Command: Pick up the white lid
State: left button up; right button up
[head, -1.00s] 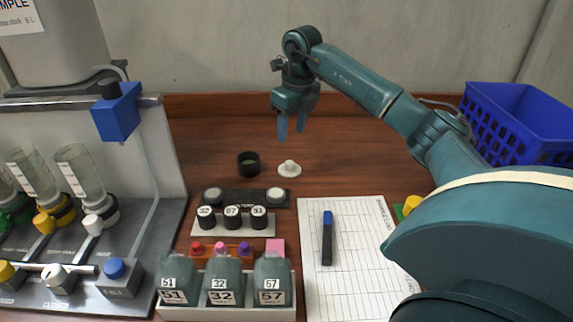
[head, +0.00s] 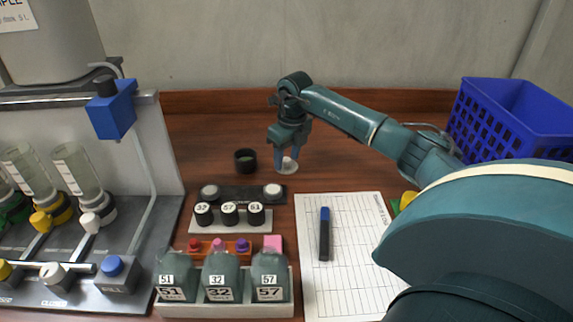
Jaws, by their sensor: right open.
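The white lid (head: 287,168) lies on the brown table, just right of a small black cup (head: 245,160). It is a low disc with a knob on top. My right gripper (head: 287,155) points down over the lid, its fingers open and its tips at about the height of the knob. The fingers hide part of the lid. I cannot tell whether they touch it. My left gripper is not in view.
A black strip with two pale discs (head: 238,195) and a white rack of black caps (head: 228,217) stand in front of the lid. Numbered bottles (head: 218,276) are nearer. A sheet (head: 350,230) with a marker (head: 324,232) lies right; a blue basket (head: 510,125) stands far right.

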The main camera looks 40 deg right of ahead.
jog(key=shift+c, duration=0.2)
grip_shut()
